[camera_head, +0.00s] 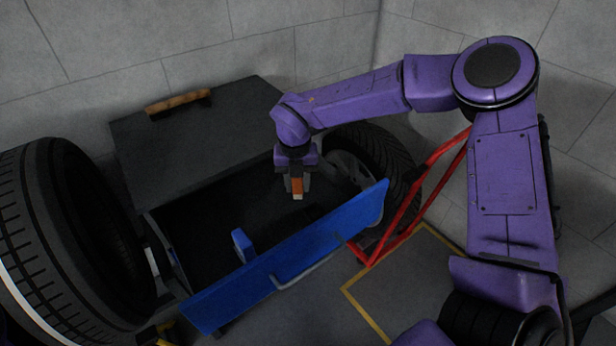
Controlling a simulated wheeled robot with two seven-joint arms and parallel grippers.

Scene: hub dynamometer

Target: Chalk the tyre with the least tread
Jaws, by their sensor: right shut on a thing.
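My right gripper (296,182) is shut on a small stick of chalk (298,188), which has an orange body and a pale lower end. It hangs pointing down above the dark interior of the open blue-fronted drawer. A large black tyre (28,225) stands upright at the left, with block tread and a pale line along its lower left edge. A second tyre (385,150) with finer tread sits behind and right of the gripper, partly hidden by my arm and the drawer front. Tread depths cannot be compared reliably here. My left gripper is not in view.
A red frame (400,215) stands at the right. Yellow lines (365,310) mark the floor.

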